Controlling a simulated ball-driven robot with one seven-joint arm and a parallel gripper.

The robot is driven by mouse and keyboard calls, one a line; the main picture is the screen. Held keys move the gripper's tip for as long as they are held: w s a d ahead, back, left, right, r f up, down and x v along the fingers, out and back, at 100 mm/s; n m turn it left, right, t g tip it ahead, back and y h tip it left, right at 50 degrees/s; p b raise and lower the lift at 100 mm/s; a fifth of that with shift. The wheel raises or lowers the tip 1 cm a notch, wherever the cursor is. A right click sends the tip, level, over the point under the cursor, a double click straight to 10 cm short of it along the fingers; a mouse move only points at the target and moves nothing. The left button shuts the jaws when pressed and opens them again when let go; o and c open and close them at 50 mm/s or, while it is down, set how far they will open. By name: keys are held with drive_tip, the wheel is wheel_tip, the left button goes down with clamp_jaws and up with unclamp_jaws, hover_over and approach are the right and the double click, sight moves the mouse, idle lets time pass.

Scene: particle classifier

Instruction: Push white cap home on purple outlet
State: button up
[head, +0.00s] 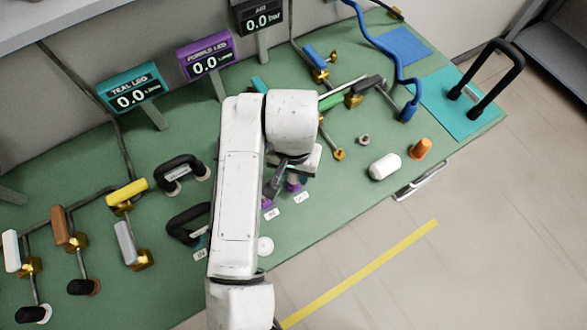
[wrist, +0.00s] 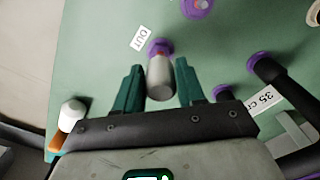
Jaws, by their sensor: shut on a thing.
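The white cap (wrist: 160,79), pale grey in this light, stands between my gripper's teal fingers (wrist: 160,85) in the wrist view. Its far end meets the purple outlet (wrist: 160,47), whose rim shows beyond it next to the OUT label (wrist: 139,37). I cannot tell how far the cap sits on the outlet. My gripper is shut on the cap, though the contact faces are hard to see. In the head view the purple outlet (head: 293,185) shows just below my gripper, and my arm hides most of the cap.
A loose white cylinder (head: 384,166) and an orange piece (head: 421,148) lie to the right on the green bench (head: 335,215). Other purple fittings (wrist: 197,7) and a black hose (wrist: 285,88) are close by in the wrist view. The bench's front edge is near.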

sight(293, 179)
drive_tip(key=shift+f+b, duration=0.7)
drive_tip(key=shift+f, duration=1.05)
idle(0.4)
drive_tip(key=o, duration=1.1)
wheel_tip(293, 179, up, 11)
drive_tip(key=shift+f, duration=0.1)
idle(0.3)
